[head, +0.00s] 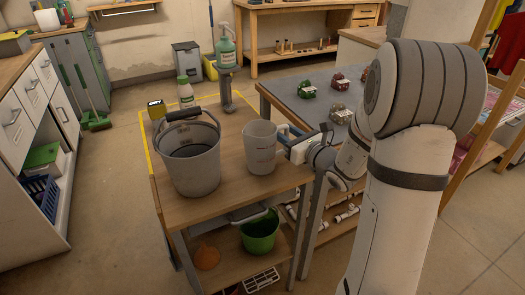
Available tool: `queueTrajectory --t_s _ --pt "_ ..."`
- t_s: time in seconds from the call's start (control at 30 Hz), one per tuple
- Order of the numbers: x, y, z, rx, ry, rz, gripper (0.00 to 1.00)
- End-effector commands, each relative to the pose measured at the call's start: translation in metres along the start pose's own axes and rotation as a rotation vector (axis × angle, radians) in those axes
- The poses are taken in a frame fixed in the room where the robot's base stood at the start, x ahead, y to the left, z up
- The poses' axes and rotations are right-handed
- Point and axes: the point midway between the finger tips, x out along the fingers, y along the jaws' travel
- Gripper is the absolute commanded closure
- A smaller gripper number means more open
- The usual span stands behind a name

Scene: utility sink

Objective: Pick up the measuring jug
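The measuring jug (259,149) is clear-grey with red markings and stands upright on the wooden top of a cart (222,185), right of a bucket. Its handle side faces right, towards my arm. My gripper (291,147) is at the jug's right side, level with the handle. It is small in the picture, and its fingers are partly hidden by the arm and handle. I cannot tell whether they touch or close on the handle.
A grey bucket (190,160) stands close left of the jug. A white-green bottle (185,92), a yellow-black box (156,109) and a green pump bottle (226,53) are behind. A grey table (290,97) with several engine-like parts stands behind right.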

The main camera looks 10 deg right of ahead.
Motion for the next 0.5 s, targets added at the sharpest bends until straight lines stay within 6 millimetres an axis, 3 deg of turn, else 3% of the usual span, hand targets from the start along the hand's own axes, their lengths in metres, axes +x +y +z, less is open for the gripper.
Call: queueTrajectory --t_s 0.07,0.5 --pt "-0.0003 -0.0003 0.0000 0.000 0.000 -0.001 0.66" --pt "-0.0008 -0.0007 -0.0001 -0.001 0.000 -0.001 1.00"
